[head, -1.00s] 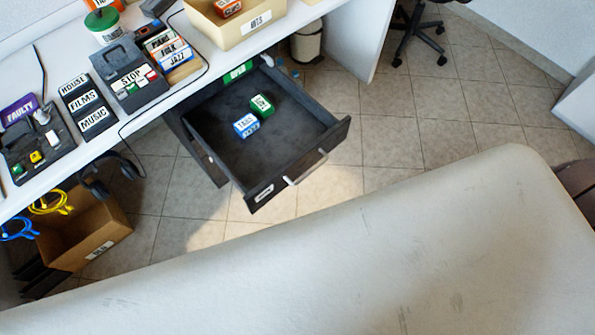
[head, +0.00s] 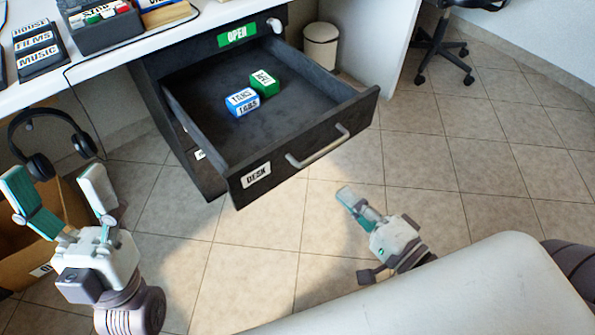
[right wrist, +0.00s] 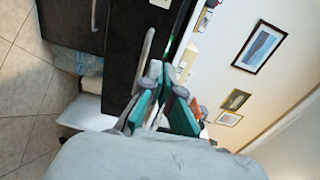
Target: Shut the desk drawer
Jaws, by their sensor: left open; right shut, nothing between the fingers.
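The desk drawer (head: 265,150) is pulled out from under the white desk. Its dark front carries a label reading DESK and a metal bar handle (head: 318,148). A blue-and-white block (head: 242,102) and a green block (head: 264,83) lie inside it. My right gripper (head: 352,200) is shut and empty, below and to the right of the handle, apart from it in the head view. In the right wrist view the handle (right wrist: 146,60) shows just beyond my right gripper's fingers (right wrist: 160,100). My left gripper (head: 65,190) is open and empty, left of the drawer.
A headphone set (head: 45,140) hangs at the desk edge, above a cardboard box (head: 20,240) near my left gripper. A bin (head: 320,47) stands behind the drawer to the right. The tiled floor (head: 455,150) right of the drawer is clear.

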